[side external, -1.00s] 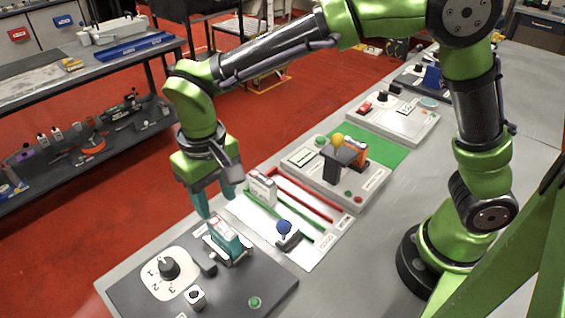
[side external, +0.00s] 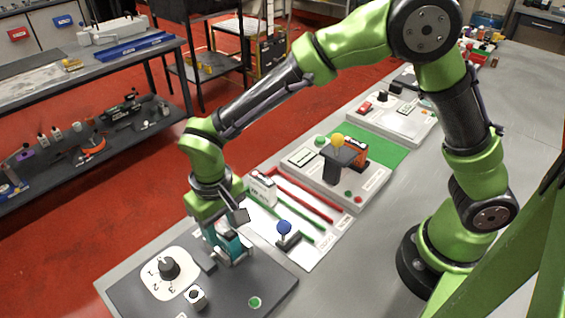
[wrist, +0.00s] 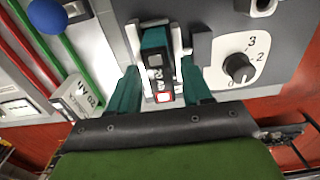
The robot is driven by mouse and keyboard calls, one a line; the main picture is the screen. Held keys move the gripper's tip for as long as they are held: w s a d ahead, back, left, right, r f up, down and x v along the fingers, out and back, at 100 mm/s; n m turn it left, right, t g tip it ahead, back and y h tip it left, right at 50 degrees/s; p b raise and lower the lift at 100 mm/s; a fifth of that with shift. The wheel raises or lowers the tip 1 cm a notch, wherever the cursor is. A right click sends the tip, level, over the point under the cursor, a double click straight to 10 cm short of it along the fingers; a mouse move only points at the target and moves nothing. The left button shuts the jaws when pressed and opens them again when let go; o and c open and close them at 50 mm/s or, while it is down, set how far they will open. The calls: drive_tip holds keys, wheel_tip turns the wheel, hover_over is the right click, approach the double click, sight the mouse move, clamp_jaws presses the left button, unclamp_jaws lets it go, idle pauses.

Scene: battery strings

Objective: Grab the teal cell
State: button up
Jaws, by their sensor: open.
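The teal cell (wrist: 155,62) stands in a light holder (wrist: 140,45) on the dark grey panel, with a dark label strip and a small red-and-white end. It also shows, partly covered by my fingers, in the side external view (side external: 238,251). My gripper (wrist: 160,85) is open, with one teal finger on each side of the cell in the wrist view. I cannot tell whether the fingers touch the cell. In the side external view my gripper (side external: 222,243) is down at the holder.
A dial numbered 1 to 3 (side external: 168,268) and a green button (side external: 254,302) are on the same panel (side external: 215,295). A blue-ball lever (side external: 284,229) and a white cell (side external: 262,187) stand close by on the white board with red and green strips.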

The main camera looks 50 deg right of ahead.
sight(222, 227)
drive_tip(key=shift+c, duration=0.5)
clamp_jaws()
drive_tip(key=shift+r, duration=2.55)
